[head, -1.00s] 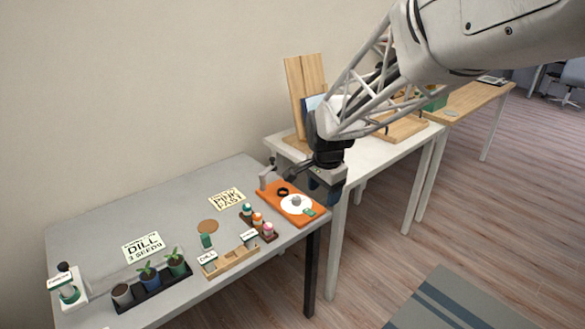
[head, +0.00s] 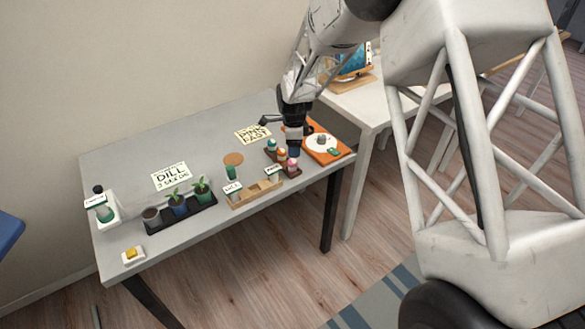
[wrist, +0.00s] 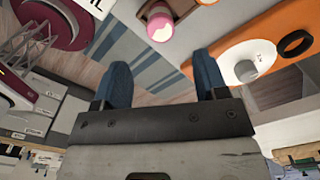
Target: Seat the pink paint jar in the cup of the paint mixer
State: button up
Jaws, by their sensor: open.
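My gripper (head: 293,153) is open and empty, with blue fingers (wrist: 163,78), just above and behind the jar in the head view. The paint mixer (head: 330,156) is an orange board to the right, with a white disc (head: 313,144) bearing a grey hub. A black ring (wrist: 296,43) on the board shows in the wrist view; my gripper hides it in the head view.
Two other jars, orange (head: 282,153) and green-topped (head: 272,144), stand close beside the pink one. A wooden rack (head: 240,202) with small signs is left of the tray. Pots in a black tray (head: 180,218) stand further left. The grey table's front edge is close to the jars.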

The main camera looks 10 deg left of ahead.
aim_at(293, 161)
jog(key=shift+w+a+f, duration=0.1)
jog(key=shift+a+f, duration=0.15)
jog(key=shift+f, duration=0.05)
jog(key=shift+f, duration=0.1)
jog(key=shift+f, duration=1.2)
jog(key=shift+f, duration=0.1)
jog(key=shift+f, duration=2.5)
jog(key=shift+c, duration=0.3)
jog(key=c, duration=1)
